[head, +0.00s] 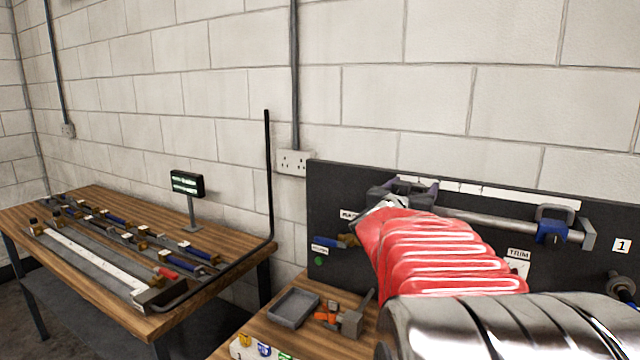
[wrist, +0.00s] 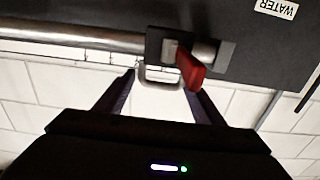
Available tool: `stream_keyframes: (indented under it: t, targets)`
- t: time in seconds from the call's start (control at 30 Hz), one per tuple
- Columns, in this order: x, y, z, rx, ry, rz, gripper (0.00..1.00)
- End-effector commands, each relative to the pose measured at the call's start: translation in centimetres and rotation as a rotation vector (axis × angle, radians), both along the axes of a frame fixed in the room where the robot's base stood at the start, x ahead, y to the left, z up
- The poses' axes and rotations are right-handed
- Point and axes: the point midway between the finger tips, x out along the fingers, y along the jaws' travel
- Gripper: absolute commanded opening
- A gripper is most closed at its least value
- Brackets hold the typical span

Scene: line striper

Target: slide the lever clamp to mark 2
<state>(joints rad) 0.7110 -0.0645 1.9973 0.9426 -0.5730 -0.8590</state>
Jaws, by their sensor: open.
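The lever clamp (wrist: 172,48) sits on a round metal rail (wrist: 80,38), close to the rail's end block. It has a red lever (wrist: 191,68) and a grey loop handle. My gripper (wrist: 159,80) is open in the wrist view, with one dark finger on each side of the loop; I cannot tell whether they touch it. In the head view my gripper (head: 402,190) is at the left end of the rail (head: 490,222), and my red-sleeved arm hides much of the clamp. Mark 2 cannot be made out on the pale strip (head: 500,193) above the rail.
A blue clamp (head: 552,230) with a loop is at the rail's right end. The dark board (head: 335,185) carries labels, including a "1" (head: 621,245). A grey tray (head: 293,308) lies on the bench below. Another bench (head: 100,215) stands left.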

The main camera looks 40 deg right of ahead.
Motion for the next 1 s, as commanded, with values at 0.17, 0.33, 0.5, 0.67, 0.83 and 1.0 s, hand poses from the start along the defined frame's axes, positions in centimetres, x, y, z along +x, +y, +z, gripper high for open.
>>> stream_keyframes:
  t: [0.17, 0.33, 0.5, 0.67, 0.83, 1.0]
  targets:
    - [0.32, -0.84, 0.00, 0.000, -0.001, -0.001, 0.63]
    - [0.36, -0.90, -0.01, 0.000, -0.001, 0.000, 0.63]
    - [0.38, -0.86, -0.01, 0.000, -0.001, 0.000, 0.58]
    - [0.37, -0.85, -0.02, 0.000, -0.001, 0.000, 0.47]
    - [0.35, -0.86, -0.02, 0.000, -0.001, 0.000, 0.35]
    - [0.33, -0.87, -0.02, 0.000, -0.001, -0.001, 0.23]
